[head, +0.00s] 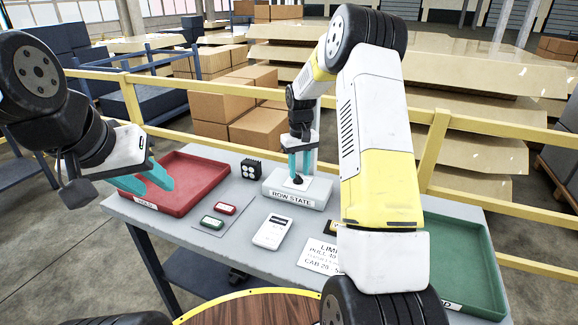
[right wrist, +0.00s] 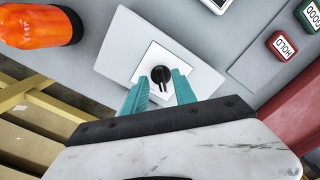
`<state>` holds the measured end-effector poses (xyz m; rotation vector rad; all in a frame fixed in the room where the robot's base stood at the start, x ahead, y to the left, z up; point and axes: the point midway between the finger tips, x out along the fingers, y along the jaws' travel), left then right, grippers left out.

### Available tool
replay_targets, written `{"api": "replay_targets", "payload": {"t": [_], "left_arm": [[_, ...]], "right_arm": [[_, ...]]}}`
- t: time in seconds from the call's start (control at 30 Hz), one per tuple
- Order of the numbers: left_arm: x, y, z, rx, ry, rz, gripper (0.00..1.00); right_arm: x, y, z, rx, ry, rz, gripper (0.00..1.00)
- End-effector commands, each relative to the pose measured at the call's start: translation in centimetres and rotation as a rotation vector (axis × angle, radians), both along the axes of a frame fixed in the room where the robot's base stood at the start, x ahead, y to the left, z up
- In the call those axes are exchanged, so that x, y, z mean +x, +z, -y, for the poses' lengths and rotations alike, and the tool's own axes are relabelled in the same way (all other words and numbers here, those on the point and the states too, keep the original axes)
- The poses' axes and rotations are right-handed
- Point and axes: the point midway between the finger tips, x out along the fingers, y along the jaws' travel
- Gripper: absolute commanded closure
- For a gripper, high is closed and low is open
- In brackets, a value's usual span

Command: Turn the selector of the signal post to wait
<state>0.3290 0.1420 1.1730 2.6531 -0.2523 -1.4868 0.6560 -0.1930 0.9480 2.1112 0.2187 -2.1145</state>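The signal post is a light grey box labelled ROW STATE (head: 312,196) at the back middle of the table. In the right wrist view, its black round selector (right wrist: 161,75) sits on a white square plate, with a pointer part toward the gripper. My right gripper (head: 300,168) points down over the box. Its teal fingers (right wrist: 161,88) are apart, one on each side of the selector's near part; whether they touch it I cannot tell. The selector's position marks are not readable. My left gripper (head: 160,184) is open and empty above the red tray's front left part.
The red tray (head: 215,172) stands at the left, the green tray (head: 490,262) at the right. Between them are a black block (head: 251,168), red and green labelled blocks (head: 212,222), a white handheld device (head: 272,232) and a lettered sign (head: 318,254). An orange object (right wrist: 38,25) lies beside the post.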

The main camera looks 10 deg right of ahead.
Motion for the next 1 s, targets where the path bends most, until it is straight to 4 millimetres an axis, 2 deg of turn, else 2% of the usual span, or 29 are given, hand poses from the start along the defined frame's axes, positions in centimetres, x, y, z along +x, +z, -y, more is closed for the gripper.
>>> {"api": "replay_targets", "payload": {"t": [0.1,0.3,0.43,0.77,0.83,0.93,1.0], "left_arm": [[0.0,0.0,0.0,0.000,0.000,0.000,0.64],[0.0,0.0,0.0,0.000,0.000,0.000,0.64],[0.0,0.0,0.0,0.000,0.000,0.000,0.64],[0.0,0.0,0.0,0.000,0.000,0.000,0.64],[0.0,0.0,0.0,0.000,0.000,0.000,0.64],[0.0,0.0,0.0,0.000,0.000,0.000,0.64],[0.0,0.0,0.0,0.000,0.000,0.000,0.64]], "right_arm": [[0.1,2.3,0.0,0.000,0.001,0.005,0.67],[0.1,5.2,0.0,-0.001,0.002,0.002,0.67],[0.0,6.0,0.0,-0.001,0.001,0.001,0.67],[-0.1,6.2,0.0,0.000,0.001,0.002,0.67],[-0.4,6.9,-0.1,0.002,0.000,0.010,0.67],[-1.6,9.1,-0.4,0.008,-0.007,0.039,0.67],[-3.1,11.5,-0.7,0.015,-0.014,0.073,0.67]]}}
